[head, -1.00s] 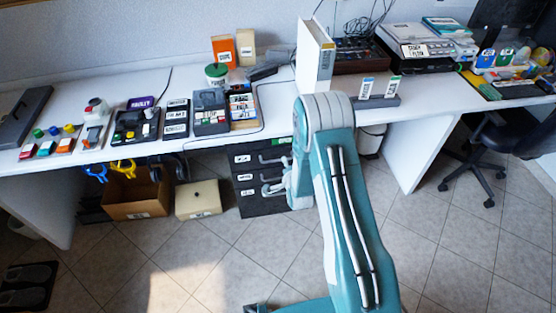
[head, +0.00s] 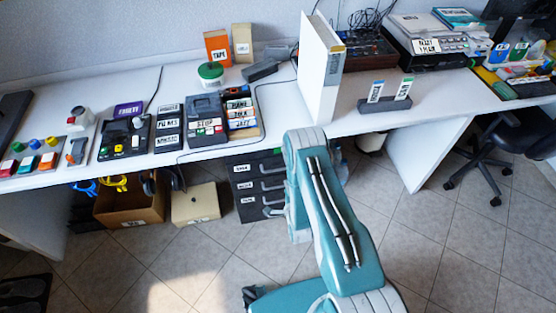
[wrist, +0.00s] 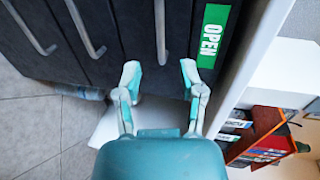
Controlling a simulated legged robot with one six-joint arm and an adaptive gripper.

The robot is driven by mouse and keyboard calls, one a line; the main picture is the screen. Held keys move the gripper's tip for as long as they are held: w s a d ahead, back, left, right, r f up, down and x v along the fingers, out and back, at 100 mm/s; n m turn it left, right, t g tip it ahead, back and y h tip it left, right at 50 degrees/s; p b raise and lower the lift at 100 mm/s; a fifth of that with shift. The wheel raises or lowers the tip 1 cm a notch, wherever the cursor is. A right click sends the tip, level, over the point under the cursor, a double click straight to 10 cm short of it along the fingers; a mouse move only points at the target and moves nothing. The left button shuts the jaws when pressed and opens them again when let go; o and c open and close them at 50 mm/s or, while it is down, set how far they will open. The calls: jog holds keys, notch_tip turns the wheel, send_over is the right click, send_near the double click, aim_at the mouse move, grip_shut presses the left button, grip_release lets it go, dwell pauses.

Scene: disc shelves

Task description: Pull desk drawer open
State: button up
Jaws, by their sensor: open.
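The dark desk drawer unit (head: 238,188) stands under the desk, with several drawers stacked and bar handles on its front. Its fronts look flush in the head view. In the wrist view the unit appears turned sideways, with a green OPEN label (wrist: 212,35) beside the nearest bar handle (wrist: 160,28). My gripper (wrist: 160,72) is open and empty. The end of that handle lies between its fingertips in the picture; I cannot tell whether they reach around it. No contact shows. In the head view my arm hides part of the unit and most of the gripper.
The white desktop (head: 310,118) overhangs the drawers. A cardboard box (head: 130,205) and a cream box (head: 195,204) stand left of the unit. A desk side panel (head: 425,150) and an office chair (head: 495,150) are at right. The tiled floor in front is clear.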

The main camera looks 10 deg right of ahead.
aim_at(281, 169)
jog(key=x, duration=1.1)
jog(key=shift+f, duration=0.1)
grip_shut()
